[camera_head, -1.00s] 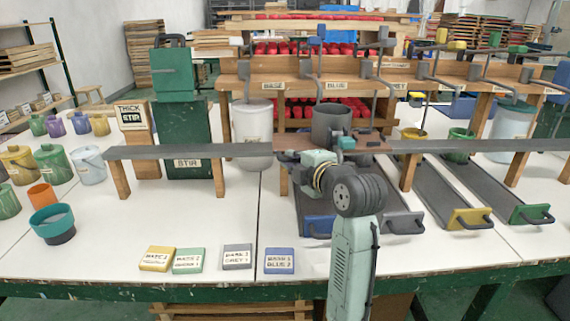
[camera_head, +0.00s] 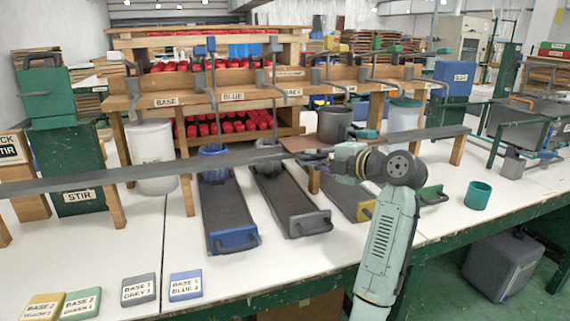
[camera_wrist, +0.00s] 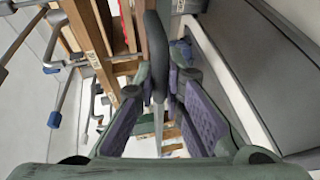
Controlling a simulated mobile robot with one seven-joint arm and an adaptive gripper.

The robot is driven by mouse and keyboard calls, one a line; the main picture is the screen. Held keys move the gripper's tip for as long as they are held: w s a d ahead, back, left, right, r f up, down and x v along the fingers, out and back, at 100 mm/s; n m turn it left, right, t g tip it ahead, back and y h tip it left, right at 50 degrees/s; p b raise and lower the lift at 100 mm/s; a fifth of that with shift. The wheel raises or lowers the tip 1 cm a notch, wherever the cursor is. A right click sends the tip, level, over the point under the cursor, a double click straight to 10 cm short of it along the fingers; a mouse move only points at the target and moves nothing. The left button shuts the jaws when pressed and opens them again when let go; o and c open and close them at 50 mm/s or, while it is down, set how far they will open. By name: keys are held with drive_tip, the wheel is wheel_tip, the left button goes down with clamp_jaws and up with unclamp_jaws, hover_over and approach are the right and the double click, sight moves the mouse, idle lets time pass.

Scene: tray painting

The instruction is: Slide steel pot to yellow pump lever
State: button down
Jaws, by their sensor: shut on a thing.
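The steel pot (camera_head: 334,124) stands upright on a brown board (camera_head: 308,145) on the long grey rail (camera_head: 240,156). The yellow pump lever (camera_head: 331,42) rises behind and above the pot, close to it sideways. My gripper (camera_head: 346,152) is low at the pot's front right. In the wrist view my gripper (camera_wrist: 168,105) has its purple-padded fingers shut around a dark handle (camera_wrist: 157,62). I cannot tell whether this handle belongs to the board or the pot.
Blue (camera_head: 211,46) and grey (camera_head: 273,44) levers stand left of the yellow one, a green lever (camera_head: 377,42) right. Trays with blue (camera_head: 234,240) and grey (camera_head: 308,224) fronts lie below the rail. A teal cup (camera_head: 477,196) stands at right. The rail's right end is clear.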

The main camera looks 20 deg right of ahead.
sight(327, 154)
drive_tip(key=shift+d, duration=1.75)
drive_tip(key=c, duration=1.7)
unclamp_jaws()
drive_tip(key=shift+o, duration=0.2)
drive_tip(key=v, duration=1.2)
